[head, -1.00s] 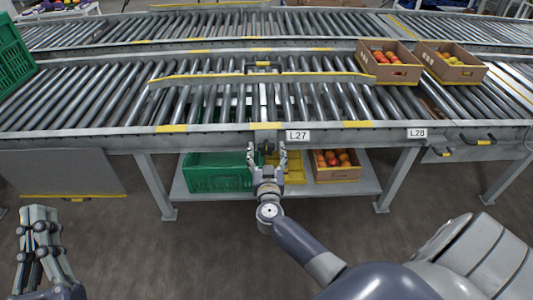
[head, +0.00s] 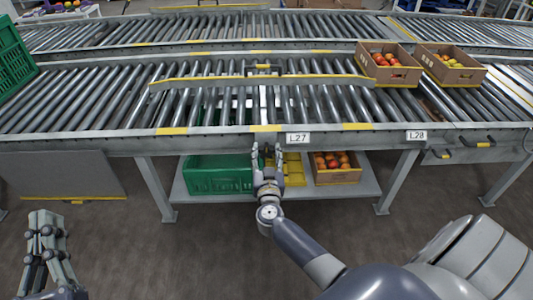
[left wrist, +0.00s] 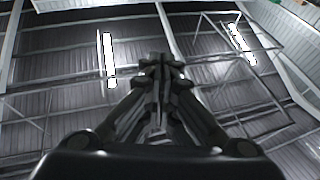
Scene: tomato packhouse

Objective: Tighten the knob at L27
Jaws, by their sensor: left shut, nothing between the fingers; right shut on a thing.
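The label L27 (head: 298,138) is on the front rail of the near conveyor. My right gripper (head: 267,150) is at that rail just left of the label, fingers pointing at the rail. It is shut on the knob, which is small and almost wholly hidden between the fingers. I cannot tell how far the knob is turned. My left gripper (head: 46,218) is at the lower left, shut and empty, away from the conveyor. Its closed fingers also show in the left wrist view (left wrist: 160,68), with the roof behind them.
A yellow-edged guide bar (head: 262,79) lies across the rollers. Cardboard boxes of tomatoes (head: 388,76) stand on the conveyor at right. Below are a green crate (head: 217,180), a yellow crate and another tomato box (head: 337,176) on the shelf (head: 362,187). Label L28 (head: 417,134) is further right.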

